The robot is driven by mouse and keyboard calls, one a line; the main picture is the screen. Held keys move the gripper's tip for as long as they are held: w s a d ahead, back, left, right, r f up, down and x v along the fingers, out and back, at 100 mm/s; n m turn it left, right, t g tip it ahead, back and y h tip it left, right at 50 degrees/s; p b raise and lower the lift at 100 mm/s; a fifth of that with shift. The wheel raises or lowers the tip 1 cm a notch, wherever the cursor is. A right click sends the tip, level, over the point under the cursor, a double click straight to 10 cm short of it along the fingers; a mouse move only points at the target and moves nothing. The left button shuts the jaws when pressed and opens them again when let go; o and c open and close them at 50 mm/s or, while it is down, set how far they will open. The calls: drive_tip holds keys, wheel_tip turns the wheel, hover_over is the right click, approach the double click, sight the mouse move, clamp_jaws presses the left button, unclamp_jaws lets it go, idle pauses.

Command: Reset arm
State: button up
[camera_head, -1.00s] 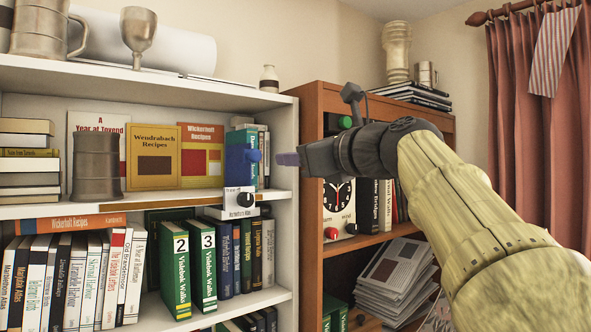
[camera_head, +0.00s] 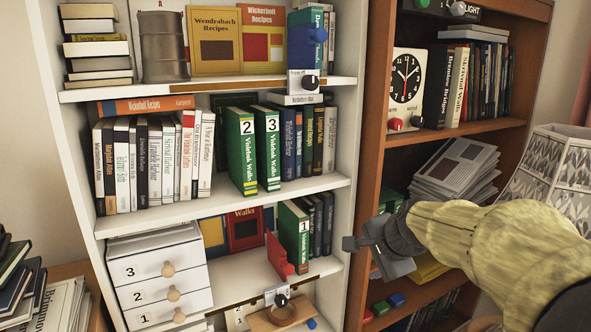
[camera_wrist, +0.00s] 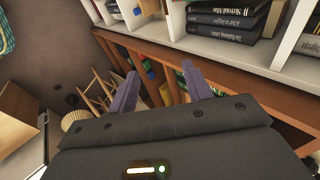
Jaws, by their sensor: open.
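In the head view the fingertips are mostly hidden by the gripper's dark body. My arm reaches in from the lower right corner.
Green binders (camera_head: 241,150) and rows of books fill the white shelves. A numbered drawer box (camera_head: 150,282) stands at lower left. A clock panel (camera_head: 404,88) and a magazine stack (camera_head: 458,168) are in the brown bookcase. A patterned lampshade (camera_head: 555,170) is close behind my arm.

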drive_tip(key=s+f+n+g+h, duration=0.1)
drive_tip(key=s+f+n+g, duration=0.4)
drive_tip(key=s+f+n, duration=0.8)
drive_tip(key=s+f, duration=0.3)
drive_tip(key=f, duration=0.3)
drive_tip(key=shift+s+n+h, duration=0.3)
drive_tip(key=shift+s+h, duration=0.1)
idle(0.8)
drive_tip(key=shift+a, duration=0.1)
drive_tip(key=c, duration=0.3)
